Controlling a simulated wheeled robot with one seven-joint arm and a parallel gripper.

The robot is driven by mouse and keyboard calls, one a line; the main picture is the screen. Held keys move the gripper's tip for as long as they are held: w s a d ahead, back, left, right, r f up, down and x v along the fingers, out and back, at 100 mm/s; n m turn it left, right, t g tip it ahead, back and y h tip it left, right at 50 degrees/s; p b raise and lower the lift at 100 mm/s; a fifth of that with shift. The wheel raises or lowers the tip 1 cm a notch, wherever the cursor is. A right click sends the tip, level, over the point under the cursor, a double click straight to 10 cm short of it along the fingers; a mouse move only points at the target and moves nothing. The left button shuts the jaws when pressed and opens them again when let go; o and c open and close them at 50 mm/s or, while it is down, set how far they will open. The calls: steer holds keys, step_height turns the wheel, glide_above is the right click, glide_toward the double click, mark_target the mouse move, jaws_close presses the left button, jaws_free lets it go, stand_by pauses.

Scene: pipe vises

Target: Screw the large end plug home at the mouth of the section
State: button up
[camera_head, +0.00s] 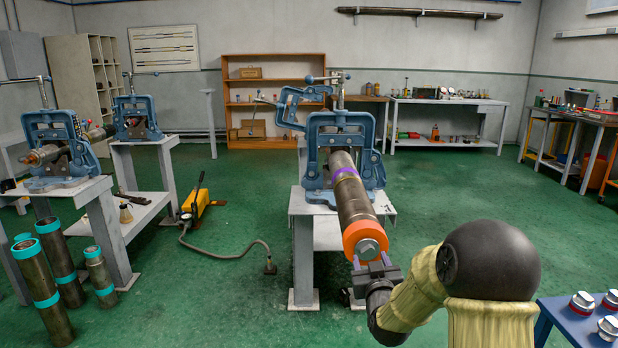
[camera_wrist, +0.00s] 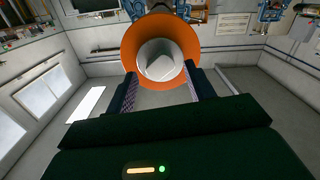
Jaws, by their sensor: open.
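The pipe section (camera_head: 354,205) is clamped in a blue vise (camera_head: 340,140) and slopes down toward me. A purple band (camera_head: 345,173) goes around it. Its mouth has an orange collar (camera_head: 364,233). A grey metal plug (camera_head: 369,248) sits at the mouth inside the collar; how deep it is seated I cannot tell. In the wrist view the plug (camera_wrist: 160,63) shows a squarish head facing me. My gripper (camera_head: 372,260) is open just in front of the plug, with a finger on either side; whether they touch it I cannot tell.
More metal plugs (camera_head: 582,302) stand on a blue table (camera_head: 562,325) at the lower right. Another vise bench stands at the left, with turquoise-banded pipes (camera_head: 38,270) on the floor. A yellow pump (camera_head: 198,205) and its hose lie between the benches.

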mark_target(366, 248)
steer(key=n+b, duration=0.1)
steer(key=n, duration=0.2)
steer(key=shift+a+f+n+b, duration=0.1)
steer(key=shift+f+n+b, duration=0.05)
steer(key=shift+n+b, duration=0.2)
steer(key=shift+n, duration=0.95)
steer(key=shift+w, duration=1.15)
steer(key=shift+b, duration=0.4)
